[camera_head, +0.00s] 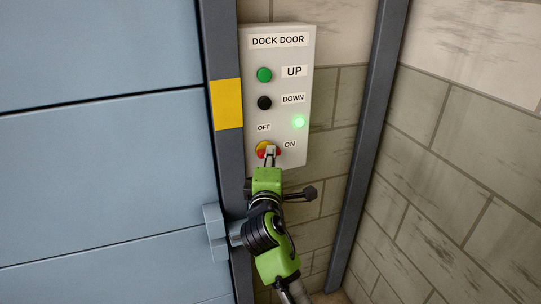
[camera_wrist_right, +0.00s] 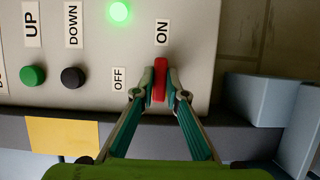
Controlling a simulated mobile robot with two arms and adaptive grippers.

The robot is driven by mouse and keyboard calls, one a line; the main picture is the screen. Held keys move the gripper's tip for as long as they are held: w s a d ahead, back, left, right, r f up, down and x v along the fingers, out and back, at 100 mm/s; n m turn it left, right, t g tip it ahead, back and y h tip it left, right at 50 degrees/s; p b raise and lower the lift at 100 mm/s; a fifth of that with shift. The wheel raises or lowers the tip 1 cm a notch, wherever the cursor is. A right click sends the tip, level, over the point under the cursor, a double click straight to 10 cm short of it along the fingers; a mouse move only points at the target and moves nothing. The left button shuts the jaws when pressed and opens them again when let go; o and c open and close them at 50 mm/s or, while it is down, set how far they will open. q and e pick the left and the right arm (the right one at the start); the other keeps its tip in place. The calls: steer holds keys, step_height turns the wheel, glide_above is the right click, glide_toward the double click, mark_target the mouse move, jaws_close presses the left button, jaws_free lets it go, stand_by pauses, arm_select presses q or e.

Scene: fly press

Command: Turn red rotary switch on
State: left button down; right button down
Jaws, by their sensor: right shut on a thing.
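The red rotary switch (camera_head: 261,154) sits on a yellow base low on the light grey DOCK DOOR panel (camera_head: 258,104). In the right wrist view the switch's red handle (camera_wrist_right: 159,80) is in line with the ON label (camera_wrist_right: 162,32). The OFF label (camera_wrist_right: 118,78) is off to its left. My right gripper (camera_head: 269,152) is shut on the red handle, one finger on each side; this also shows in the right wrist view (camera_wrist_right: 160,84). In the head view the gripper partly hides the switch. My left gripper is not in view.
A green indicator lamp (camera_head: 299,121) glows above the ON label. A green UP button (camera_head: 264,74) and a black DOWN button (camera_head: 264,102) are higher on the panel. A dark door post (camera_head: 226,165) with a yellow patch stands left, and a stone wall (camera_head: 450,150) right.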

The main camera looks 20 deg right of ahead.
stand_by(0.4)
steer(key=c, duration=2)
jaws_free()
steer(key=shift+c, duration=0.2)
steer(key=v, duration=0.7)
steer(key=shift+s, duration=0.3)
steer(key=shift+f, duration=0.1)
